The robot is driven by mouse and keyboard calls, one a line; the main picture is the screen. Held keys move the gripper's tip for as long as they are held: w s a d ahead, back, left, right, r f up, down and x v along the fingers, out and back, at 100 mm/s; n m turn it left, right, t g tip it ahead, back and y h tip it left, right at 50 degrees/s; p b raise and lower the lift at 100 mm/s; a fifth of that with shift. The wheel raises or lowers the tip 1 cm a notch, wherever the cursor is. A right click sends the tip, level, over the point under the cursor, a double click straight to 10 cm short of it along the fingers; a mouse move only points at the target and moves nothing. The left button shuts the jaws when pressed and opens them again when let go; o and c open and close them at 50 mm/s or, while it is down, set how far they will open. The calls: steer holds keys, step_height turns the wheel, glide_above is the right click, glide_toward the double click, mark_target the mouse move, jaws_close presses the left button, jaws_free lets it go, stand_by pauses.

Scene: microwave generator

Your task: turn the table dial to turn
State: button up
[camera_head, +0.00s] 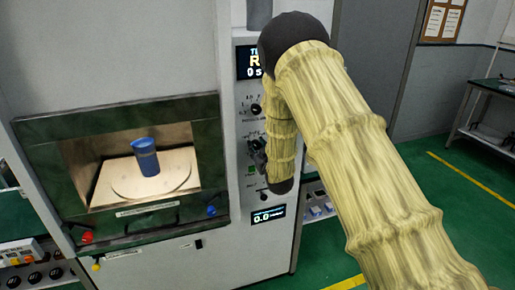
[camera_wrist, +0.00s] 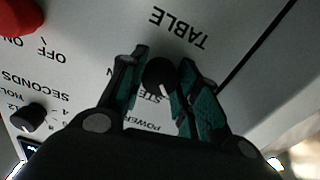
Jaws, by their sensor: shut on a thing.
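The table dial (camera_wrist: 160,74) is a small round black knob with a pale pointer mark, under the upside-down word TABLE in the wrist view. My gripper (camera_wrist: 164,66) has its teal-padded black fingers on both sides of this knob and is shut on it. In the head view my gripper (camera_head: 258,155) is at the grey control panel (camera_head: 243,190), right of the open chamber. The dial itself cannot be made out there, behind the gripper and arm.
A higher knob (camera_head: 255,109) is on the panel. A blue cup (camera_head: 146,156) stands on the round plate (camera_head: 118,190) in the chamber. Green floor (camera_head: 420,225) lies open at right.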

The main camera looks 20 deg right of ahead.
steer(key=shift+f+m+b, duration=0.1)
steer(key=shift+m+b, duration=0.2)
steer(key=shift+b, duration=0.05)
steer(key=m+b, duration=0.3)
steer(key=shift+d+f+b, duration=0.1)
steer(key=shift+b, duration=0.2)
steer(key=m+b, duration=0.5)
steer(key=shift+m, duration=0.4)
steer(key=m+b, duration=0.8)
steer(key=shift+m+b, duration=0.3)
steer(key=shift+m, duration=0.1)
steer(key=o, duration=1.1)
steer(key=shift+c, duration=0.2)
